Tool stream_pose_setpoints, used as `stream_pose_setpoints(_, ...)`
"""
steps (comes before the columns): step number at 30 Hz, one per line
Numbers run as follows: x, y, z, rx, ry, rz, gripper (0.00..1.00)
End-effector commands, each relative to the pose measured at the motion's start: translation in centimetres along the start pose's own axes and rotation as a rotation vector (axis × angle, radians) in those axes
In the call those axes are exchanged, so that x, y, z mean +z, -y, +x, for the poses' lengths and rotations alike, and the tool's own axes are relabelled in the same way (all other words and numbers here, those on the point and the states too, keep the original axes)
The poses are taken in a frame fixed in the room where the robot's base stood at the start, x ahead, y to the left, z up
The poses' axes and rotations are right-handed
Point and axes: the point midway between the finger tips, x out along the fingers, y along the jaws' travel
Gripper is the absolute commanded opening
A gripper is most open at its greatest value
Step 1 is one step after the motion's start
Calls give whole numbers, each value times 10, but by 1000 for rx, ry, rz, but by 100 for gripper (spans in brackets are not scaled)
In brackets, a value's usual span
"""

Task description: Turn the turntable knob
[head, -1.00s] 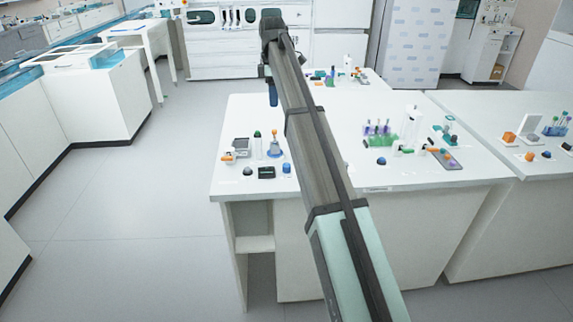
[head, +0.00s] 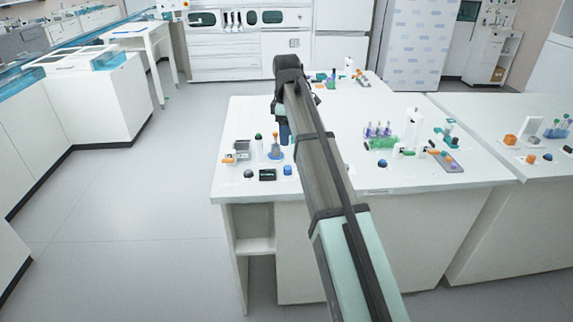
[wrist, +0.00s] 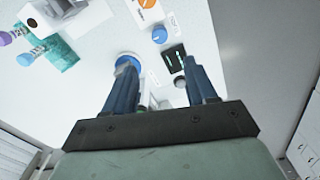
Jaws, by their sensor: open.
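My gripper (head: 284,132) hangs at the left part of the white bench, behind the small devices in the head view. In the wrist view its two dark blue fingers (wrist: 158,66) are apart, with nothing seen held between them. I cannot tell which is the turntable knob.
A dark domed knob (head: 248,173), a green-capped white tube (head: 259,145) and a grey device (head: 241,150) with an orange part stand at left. A green rack (head: 380,143) with purple-topped tubes is right of my arm. The back left of the bench is clear.

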Motion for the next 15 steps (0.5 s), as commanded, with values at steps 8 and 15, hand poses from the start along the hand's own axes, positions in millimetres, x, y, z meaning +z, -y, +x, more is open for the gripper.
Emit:
stream_pose_setpoints(8,1,1,48,-3,1,-1,56)
stream_pose_setpoints(15,0,1,89,-3,1,-1,56)
